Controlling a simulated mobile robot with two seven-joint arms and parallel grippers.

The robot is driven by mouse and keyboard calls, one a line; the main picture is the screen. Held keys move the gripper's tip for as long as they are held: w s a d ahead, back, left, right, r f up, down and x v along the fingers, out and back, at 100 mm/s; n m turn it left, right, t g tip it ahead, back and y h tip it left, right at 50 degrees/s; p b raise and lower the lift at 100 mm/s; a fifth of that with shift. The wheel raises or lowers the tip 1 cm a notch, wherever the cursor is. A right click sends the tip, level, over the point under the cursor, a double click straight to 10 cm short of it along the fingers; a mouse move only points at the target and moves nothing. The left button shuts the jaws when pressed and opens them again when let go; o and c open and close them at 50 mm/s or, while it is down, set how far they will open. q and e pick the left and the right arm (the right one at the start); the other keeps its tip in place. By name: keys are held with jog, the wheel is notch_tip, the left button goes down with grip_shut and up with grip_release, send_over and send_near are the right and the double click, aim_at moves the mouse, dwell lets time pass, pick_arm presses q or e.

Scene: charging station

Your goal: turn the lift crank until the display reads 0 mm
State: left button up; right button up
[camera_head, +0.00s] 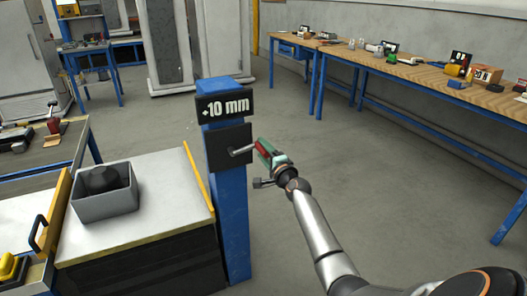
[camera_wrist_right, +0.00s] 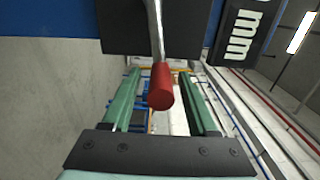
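The display (camera_head: 224,106) at the top of a blue post reads +10 mm. The lift crank (camera_head: 241,151) sticks out from a black plate (camera_head: 226,147) below it and has a red handle (camera_head: 263,147). My right gripper (camera_head: 262,150) is at the handle. In the right wrist view the red handle (camera_wrist_right: 160,87) lies between the two green fingers, with a gap on each side, so the gripper is open around it. Part of the display (camera_wrist_right: 243,30) shows at the upper right there. My left gripper is in neither view.
A lift table (camera_head: 140,205) with a grey bin (camera_head: 107,203) holding a dark object stands left of the blue post (camera_head: 231,200). A long wooden workbench (camera_head: 420,72) with several items runs along the right. The floor between is clear.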

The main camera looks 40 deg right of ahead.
jog(key=shift+s+a+p, duration=0.15)
jog(key=shift+s+p, duration=0.15)
jog(key=shift+s, duration=0.15)
jog(key=p+v, duration=0.2)
jog(key=v, duration=0.9)
jog(key=shift+s+p, duration=0.3)
jog(key=shift+p, duration=0.05)
